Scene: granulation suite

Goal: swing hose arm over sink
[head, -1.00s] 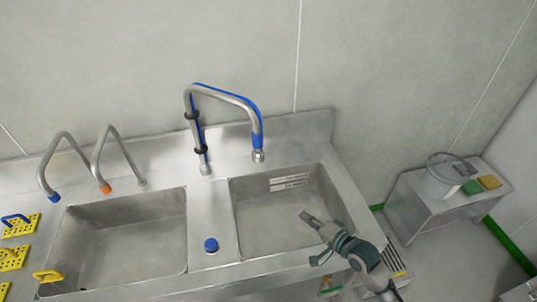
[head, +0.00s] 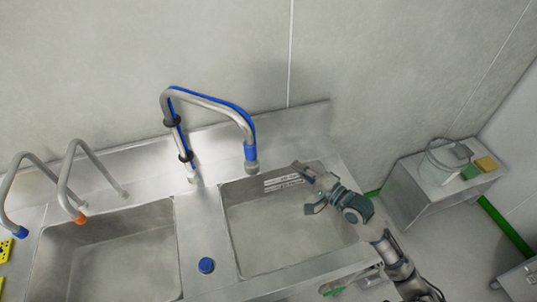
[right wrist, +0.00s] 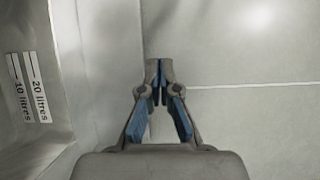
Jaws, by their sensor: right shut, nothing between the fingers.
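The hose arm (head: 213,101) is a bent steel pipe with a blue hose along it, rising from the deck behind the sinks. Its blue-collared nozzle (head: 250,155) hangs over the back edge of the right sink basin (head: 265,235). My right gripper (head: 299,168) is shut and empty, above the back right part of that basin, to the right of the nozzle and apart from it. In the right wrist view my closed fingers (right wrist: 158,72) show against pale wall, with the basin's litre labels (right wrist: 28,88) at the left. My left gripper is not in view.
Two bent taps, one blue-tipped (head: 18,190) and one orange-tipped (head: 72,190), stand by the left basin (head: 120,260). A blue knob (head: 206,265) sits between the basins. A bucket (head: 440,165) stands on a side cabinet (head: 425,205) at right. The wall is behind.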

